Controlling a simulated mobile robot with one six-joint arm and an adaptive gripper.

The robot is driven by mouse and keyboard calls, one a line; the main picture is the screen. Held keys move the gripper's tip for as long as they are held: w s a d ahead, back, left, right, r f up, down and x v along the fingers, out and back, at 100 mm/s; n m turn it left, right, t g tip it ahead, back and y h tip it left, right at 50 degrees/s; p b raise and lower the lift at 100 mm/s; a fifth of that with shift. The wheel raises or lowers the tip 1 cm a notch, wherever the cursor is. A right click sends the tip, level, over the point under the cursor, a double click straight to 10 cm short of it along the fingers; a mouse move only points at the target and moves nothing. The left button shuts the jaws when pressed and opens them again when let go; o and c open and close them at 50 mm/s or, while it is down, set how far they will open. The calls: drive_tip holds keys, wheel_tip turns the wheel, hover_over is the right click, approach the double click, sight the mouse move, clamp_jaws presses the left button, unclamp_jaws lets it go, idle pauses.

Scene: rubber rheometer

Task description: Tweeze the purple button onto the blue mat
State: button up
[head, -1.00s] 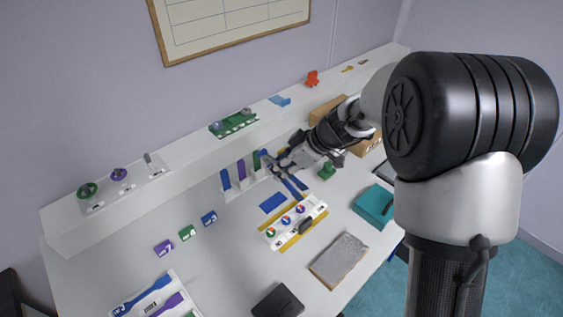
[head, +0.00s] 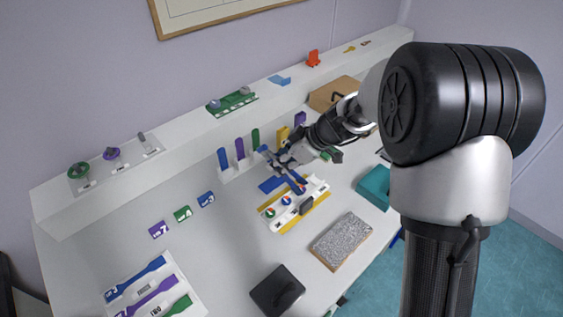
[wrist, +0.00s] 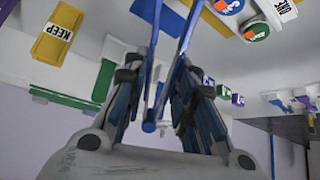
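My gripper (head: 284,160) is closed around blue tweezers (head: 297,181). In the wrist view the gripper (wrist: 155,85) has the tweezers (wrist: 183,42) between its fingers, with their two arms spread apart at the far end. The holder's far end is partly hidden by the tweezers, and I cannot pick out a purple button. The blue mat (head: 268,185) lies flat beside the holder, partly covered by the tweezers and gripper.
A rack with upright coloured strips (head: 239,150) stands behind the mat. A yellow KEEP block (wrist: 58,33) is near the gripper.

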drive_tip(key=shift+o, duration=0.2)
clamp_jaws()
wheel_tip(320, 180, up, 12)
drive_tip(key=p, duration=0.5)
idle(0.4)
drive_tip(key=shift+d, duration=0.1)
drive_tip(key=s+d+m+t+h, duration=0.2)
drive_tip(key=d+m, duration=0.3)
drive_tip(key=d, duration=0.3)
drive_tip(key=s+d+r+m+t+h, duration=0.1)
drive_tip(key=s+d+m, duration=0.3)
drive_tip(key=d, duration=0.4)
drive_tip(key=shift+s+d+m+t+h, duration=0.15)
drive_tip(key=shift+d+m+t+h, duration=0.15)
drive_tip(key=shift+m+t+h, duration=0.4)
drive_tip(key=shift+a+r+n, duration=0.15)
drive_tip(key=shift+n, duration=0.15)
